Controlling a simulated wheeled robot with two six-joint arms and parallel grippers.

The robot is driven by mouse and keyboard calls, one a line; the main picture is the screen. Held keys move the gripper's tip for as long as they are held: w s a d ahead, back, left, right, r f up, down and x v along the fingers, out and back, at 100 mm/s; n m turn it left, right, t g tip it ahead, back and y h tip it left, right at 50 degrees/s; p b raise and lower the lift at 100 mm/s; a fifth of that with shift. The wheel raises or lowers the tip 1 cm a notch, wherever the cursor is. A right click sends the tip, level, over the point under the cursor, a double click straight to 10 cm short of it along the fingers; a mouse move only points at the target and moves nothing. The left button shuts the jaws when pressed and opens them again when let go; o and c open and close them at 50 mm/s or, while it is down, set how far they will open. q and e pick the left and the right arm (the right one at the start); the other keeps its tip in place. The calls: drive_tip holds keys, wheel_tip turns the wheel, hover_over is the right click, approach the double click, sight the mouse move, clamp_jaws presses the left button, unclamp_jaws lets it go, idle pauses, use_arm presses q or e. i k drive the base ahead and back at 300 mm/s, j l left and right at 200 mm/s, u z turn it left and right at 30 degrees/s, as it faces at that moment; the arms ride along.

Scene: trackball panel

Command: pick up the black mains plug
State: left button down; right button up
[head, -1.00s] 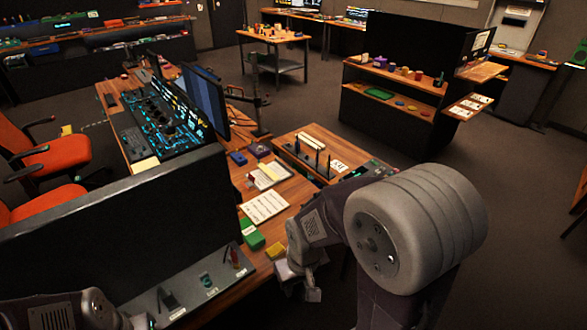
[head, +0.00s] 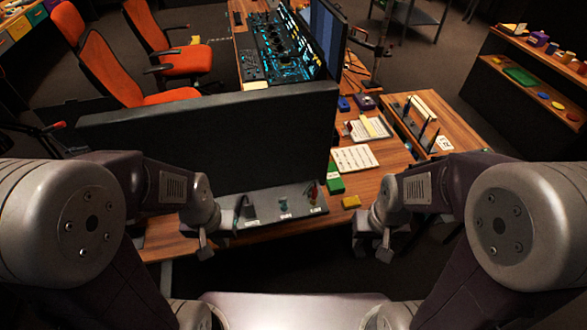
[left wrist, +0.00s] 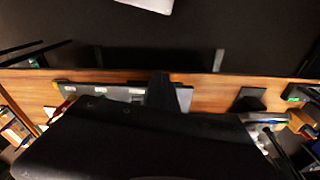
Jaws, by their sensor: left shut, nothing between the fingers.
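A small black item (head: 243,207), which looks like the black mains plug, stands at the left end of a grey labelled board (head: 265,219) in the head view. It is too small to make out its pins. My left gripper (head: 205,249) is shut and empty, to the left of the item and nearer to me, apart from it. My right gripper (head: 385,252) hangs to the right of the board, beyond its right end; whether its fingers are open is too small to tell. In the left wrist view a large dark shape hides much of the scene, and I cannot make out the plug for sure.
A teal item (head: 283,204) and a red-and-green item (head: 313,193) stand on the same board. A green box (head: 334,178) and a yellow block (head: 350,202) lie on the desk to the right.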

sight(248, 207)
drive_tip(key=j+z, duration=0.85)
drive_tip(key=j, duration=0.15)
drive_tip(key=j+z, duration=0.45)
drive_tip(key=k+j, duration=0.05)
